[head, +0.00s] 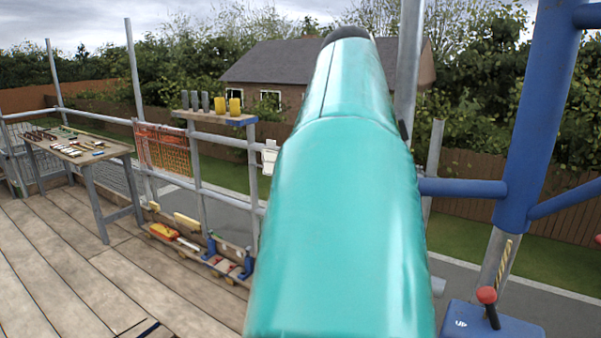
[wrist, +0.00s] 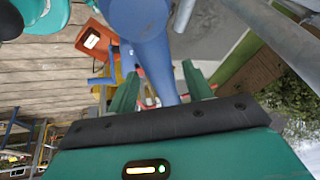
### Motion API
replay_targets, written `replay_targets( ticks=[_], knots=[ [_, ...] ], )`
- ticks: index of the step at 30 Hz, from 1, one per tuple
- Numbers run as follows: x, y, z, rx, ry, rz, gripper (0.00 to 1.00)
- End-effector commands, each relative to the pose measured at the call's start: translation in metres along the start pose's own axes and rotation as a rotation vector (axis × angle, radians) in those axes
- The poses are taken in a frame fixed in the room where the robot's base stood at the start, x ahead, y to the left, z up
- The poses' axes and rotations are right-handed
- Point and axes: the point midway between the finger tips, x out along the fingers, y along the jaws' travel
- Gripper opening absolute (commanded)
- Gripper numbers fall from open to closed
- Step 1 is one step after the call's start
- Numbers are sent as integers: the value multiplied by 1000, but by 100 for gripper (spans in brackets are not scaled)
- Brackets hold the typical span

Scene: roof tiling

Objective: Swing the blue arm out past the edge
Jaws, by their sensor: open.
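A thick blue post (head: 540,110) stands at the right of the head view. A blue tube (head: 462,187) runs from it to the left and goes out of sight behind my teal arm. Another blue tube (head: 590,15) leaves the post near the top right. In the wrist view a blue bar (wrist: 153,65) with a round end runs between the two green fingers of my gripper (wrist: 160,82). The fingers are open, one on each side of the bar. I cannot tell whether they touch it. My gripper is hidden in the head view.
A blue control box (head: 490,318) with a red-knobbed lever marked UP is at the lower right. Grey rails edge the plank deck (head: 60,265). A table with tools (head: 80,147) stands at the left. A small shelf (head: 215,116) holds yellow and grey pieces.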

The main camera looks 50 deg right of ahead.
Motion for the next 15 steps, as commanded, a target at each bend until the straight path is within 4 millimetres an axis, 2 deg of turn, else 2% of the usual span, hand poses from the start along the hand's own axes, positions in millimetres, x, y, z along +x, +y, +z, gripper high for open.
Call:
replay_targets(
  ticks=[8, 15],
  knots=[
    [0, -1, 2, 1, 0, 0, 50],
    [0, -1, 1, 0, 0, 0, 3]
  ],
)
